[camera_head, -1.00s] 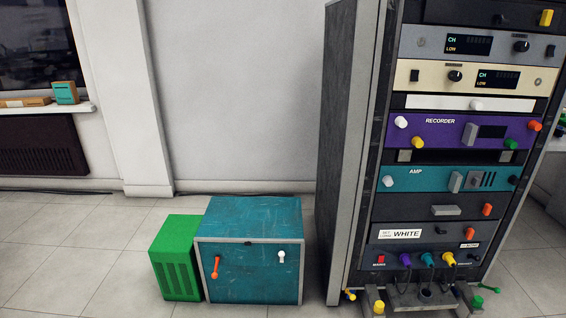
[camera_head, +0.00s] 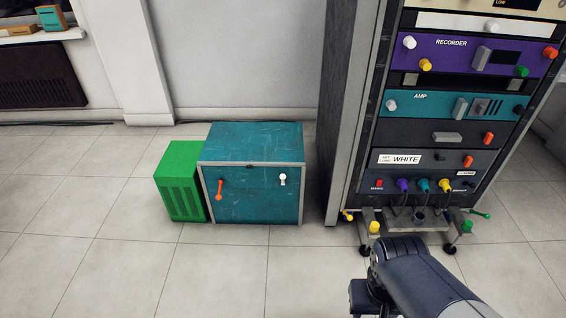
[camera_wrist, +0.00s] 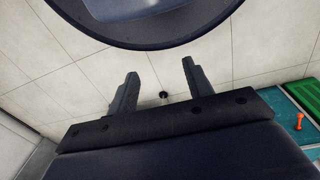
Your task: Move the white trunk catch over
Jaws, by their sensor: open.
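The teal trunk (camera_head: 250,205) stands on the floor left of the rack. The white catch (camera_head: 283,179) is on the right of its front face, standing roughly upright with its knob end at the top. An orange catch (camera_head: 219,189) is on the left of the face, and also shows in the wrist view (camera_wrist: 299,121). The white catch does not show in the wrist view. In the head view my arm is at the bottom right, in front of and apart from the trunk.
A green box (camera_head: 181,183) stands against the trunk's left side. The tall equipment rack (camera_head: 345,110) is close on the right, with feet and coloured knobs low at its front. The tiled floor (camera_head: 200,275) before the trunk is clear.

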